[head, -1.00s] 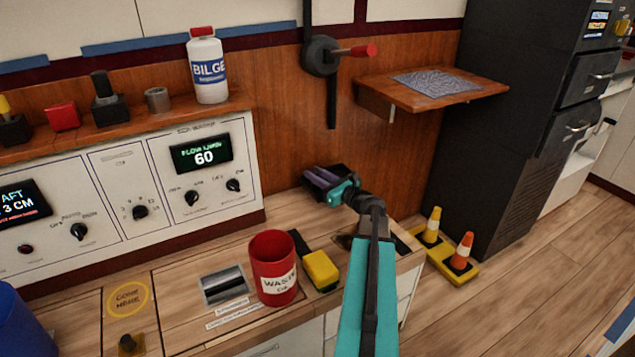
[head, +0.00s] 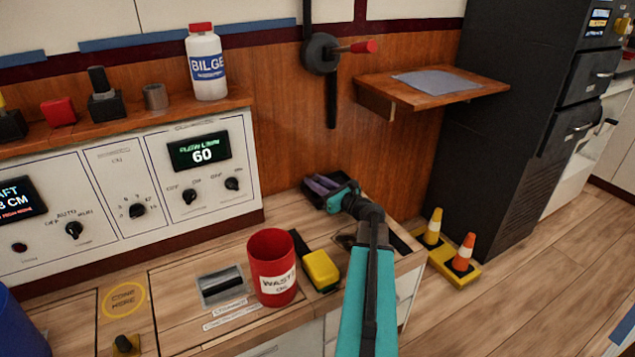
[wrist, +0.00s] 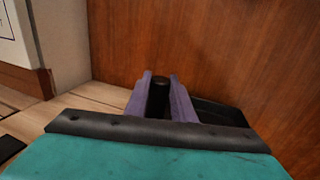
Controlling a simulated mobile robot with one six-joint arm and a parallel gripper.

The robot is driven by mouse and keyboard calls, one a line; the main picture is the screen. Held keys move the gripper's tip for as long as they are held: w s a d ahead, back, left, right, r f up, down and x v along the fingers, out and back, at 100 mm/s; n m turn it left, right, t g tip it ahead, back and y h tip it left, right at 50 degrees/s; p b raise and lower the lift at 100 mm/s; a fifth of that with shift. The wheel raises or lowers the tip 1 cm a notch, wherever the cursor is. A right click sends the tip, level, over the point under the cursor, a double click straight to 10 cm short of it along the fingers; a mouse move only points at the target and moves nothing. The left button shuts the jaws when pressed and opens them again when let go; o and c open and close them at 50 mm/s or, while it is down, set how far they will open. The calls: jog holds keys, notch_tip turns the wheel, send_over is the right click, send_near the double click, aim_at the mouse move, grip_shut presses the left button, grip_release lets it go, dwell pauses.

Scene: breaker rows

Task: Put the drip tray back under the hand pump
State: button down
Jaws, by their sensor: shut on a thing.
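The hand pump (head: 320,55) is on the wood wall, with a red-tipped handle and a dark pipe hanging down. The black drip tray (head: 312,200) is low at the back of the wooden counter, roughly below that pipe. My gripper (head: 322,184) has purple fingers and is shut on the tray. In the wrist view, the fingers (wrist: 160,98) close on a black upright part, and the tray's dark body (wrist: 222,114) shows to the right. My gripper hides part of the tray. I cannot tell whether its base touches the counter.
A wooden shelf (head: 430,90) juts from the wall at right. Small cones (head: 462,254) stand on the floor beyond the counter's right end.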

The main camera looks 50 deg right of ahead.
jog(key=c, duration=1.5)
grip_release()
jog(key=shift+r, duration=0.1)
jog(key=s+p, duration=0.1)
jog(key=s, duration=0.3)
jog(key=s+p, duration=0.1)
jog(key=s, duration=0.3)
jog(key=s+p, duration=0.1)
jog(key=s, duration=0.3)
jog(key=shift+a, duration=0.3)
jog(key=shift+r, duration=0.1)
